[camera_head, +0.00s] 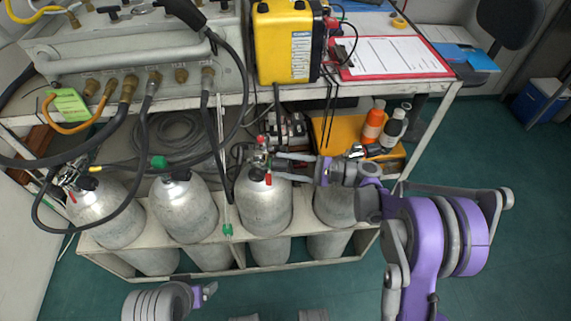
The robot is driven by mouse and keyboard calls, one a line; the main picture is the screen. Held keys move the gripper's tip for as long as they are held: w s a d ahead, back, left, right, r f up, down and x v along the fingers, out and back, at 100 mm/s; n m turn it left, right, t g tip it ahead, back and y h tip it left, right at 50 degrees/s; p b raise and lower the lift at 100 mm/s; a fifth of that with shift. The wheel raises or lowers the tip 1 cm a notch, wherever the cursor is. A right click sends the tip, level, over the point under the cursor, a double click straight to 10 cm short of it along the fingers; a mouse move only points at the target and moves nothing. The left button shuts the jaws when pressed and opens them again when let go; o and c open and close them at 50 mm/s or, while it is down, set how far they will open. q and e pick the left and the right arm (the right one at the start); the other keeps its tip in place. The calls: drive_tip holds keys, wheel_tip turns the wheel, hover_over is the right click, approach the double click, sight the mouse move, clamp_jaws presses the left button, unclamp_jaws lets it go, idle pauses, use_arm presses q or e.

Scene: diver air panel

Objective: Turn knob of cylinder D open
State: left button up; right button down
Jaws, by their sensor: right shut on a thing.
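Several silver gas cylinders stand in a row in a white rack under the bench. The third from the left (263,205) has a valve with red parts (268,177) at its top. My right gripper (277,159) reaches in from the right and is shut on the knob at this valve; its fingers partly hide the knob. I cannot read letters on the cylinders, so I cannot tell which is D. The fourth cylinder (335,207) is partly behind my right wrist. My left gripper (207,290) is low in front of the rack, apart from the cylinders; its jaws are unclear.
The bench above carries a hose panel (140,55), a yellow box (285,42) and a red clipboard (395,58). Black hoses hang over the left cylinders (100,212). Bottles (373,122) stand by an orange case behind my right wrist. Green floor is open at right.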

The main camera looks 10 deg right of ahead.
drive_tip(key=shift+n, duration=0.7)
drive_tip(key=shift+c, duration=1.5)
unclamp_jaws()
drive_tip(key=p+v, duration=0.1)
drive_tip(key=v, duration=1)
drive_tip(key=shift+a+f, duration=0.1)
